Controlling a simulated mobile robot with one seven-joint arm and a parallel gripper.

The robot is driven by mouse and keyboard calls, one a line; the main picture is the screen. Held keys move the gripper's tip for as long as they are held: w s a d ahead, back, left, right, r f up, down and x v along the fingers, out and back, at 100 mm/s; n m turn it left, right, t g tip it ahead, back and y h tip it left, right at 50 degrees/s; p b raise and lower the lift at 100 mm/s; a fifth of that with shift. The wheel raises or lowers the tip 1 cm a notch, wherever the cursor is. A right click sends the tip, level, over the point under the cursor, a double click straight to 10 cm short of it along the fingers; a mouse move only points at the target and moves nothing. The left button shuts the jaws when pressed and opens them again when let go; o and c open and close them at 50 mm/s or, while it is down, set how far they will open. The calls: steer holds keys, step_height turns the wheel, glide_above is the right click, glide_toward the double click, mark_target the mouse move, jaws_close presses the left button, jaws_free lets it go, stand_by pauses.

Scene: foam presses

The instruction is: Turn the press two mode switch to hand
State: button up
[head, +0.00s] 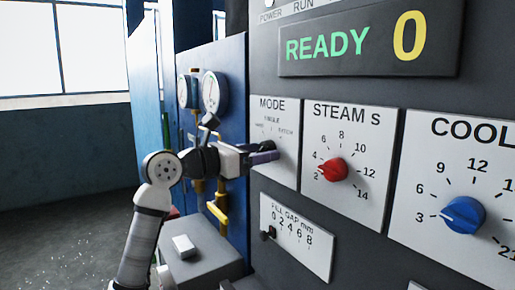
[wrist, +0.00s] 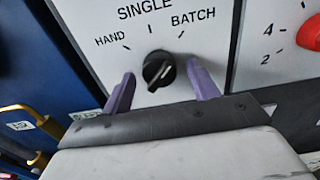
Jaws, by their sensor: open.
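The mode switch is a black round knob (wrist: 159,70) on a white MODE plate (head: 273,113). In the wrist view its plate reads HAND at left, SINGLE at top and BATCH at right. The knob's pale line slants from lower left to upper right, roughly in line with the BATCH mark. My gripper (wrist: 162,76) is open, with one purple finger on each side of the knob; I cannot tell whether either touches it. In the head view my gripper (head: 267,152) is at the plate and hides the knob.
Right of the mode plate are a red STEAM knob (head: 332,169) and a blue COOL knob (head: 463,214). Below is a FILL GAP slider (head: 268,234). A READY 0 display (head: 365,42) is above. Gauges (head: 214,92) and yellow-handled valves (head: 218,212) stand close left of my gripper.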

steer(key=c, duration=1)
steer(key=shift+s+r+n+b, duration=0.1)
steer(key=shift+n+b, duration=1.55)
steer(key=shift+n, duration=7.25)
